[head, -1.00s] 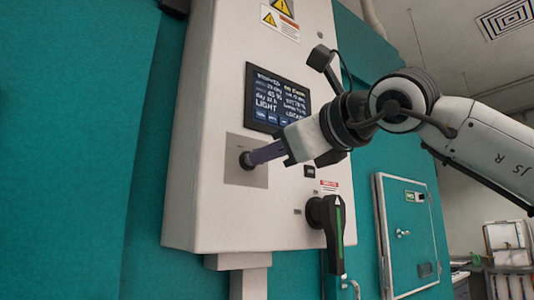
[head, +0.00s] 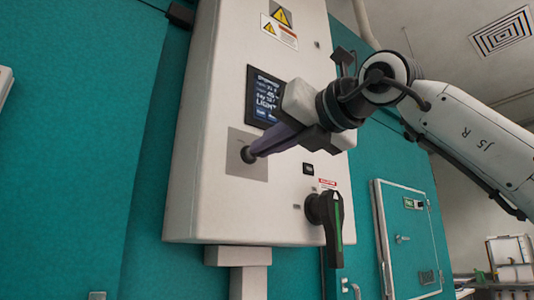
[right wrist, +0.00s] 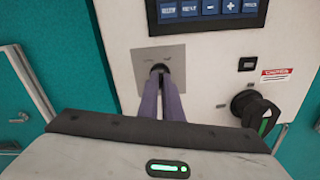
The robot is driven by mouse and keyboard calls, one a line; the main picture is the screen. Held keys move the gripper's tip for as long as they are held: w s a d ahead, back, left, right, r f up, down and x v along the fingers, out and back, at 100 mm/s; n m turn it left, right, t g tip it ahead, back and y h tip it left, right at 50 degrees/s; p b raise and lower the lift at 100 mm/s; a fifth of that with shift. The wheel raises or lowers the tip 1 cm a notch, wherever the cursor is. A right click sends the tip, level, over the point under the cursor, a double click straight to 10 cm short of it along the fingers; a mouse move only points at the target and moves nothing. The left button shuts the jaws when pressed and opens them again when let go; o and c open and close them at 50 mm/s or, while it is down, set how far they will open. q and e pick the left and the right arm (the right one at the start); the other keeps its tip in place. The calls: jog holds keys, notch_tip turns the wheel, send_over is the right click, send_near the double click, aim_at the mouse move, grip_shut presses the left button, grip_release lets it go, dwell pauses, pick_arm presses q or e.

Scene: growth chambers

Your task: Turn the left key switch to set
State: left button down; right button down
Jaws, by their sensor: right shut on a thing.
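The key switch (head: 247,154) sits on a square metal plate (head: 240,172) on the front of the white control box (head: 205,100). My right gripper (head: 256,150) reaches in from the right, with its fingertips at the switch. In the right wrist view, the two purple fingers (right wrist: 162,88) come together on the dark key switch (right wrist: 159,70). The fingers hide much of the switch, and I cannot read its position or any labels. My left gripper is not in view.
A display (head: 263,95) is above the switch, partly hidden by my right arm. A black rotary handle (head: 332,218) with a green stripe points down at the lower right of the box. A small teal door (head: 408,235) stands farther right.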

jog(key=m+b, duration=0.1)
jog(key=m, duration=0.2)
jog(key=shift+r, duration=0.1)
dwell(0.3)
jog(key=c, duration=1.9)
grip_release()
jog(key=shift+c, duration=0.2)
jog(key=shift+d, duration=0.1)
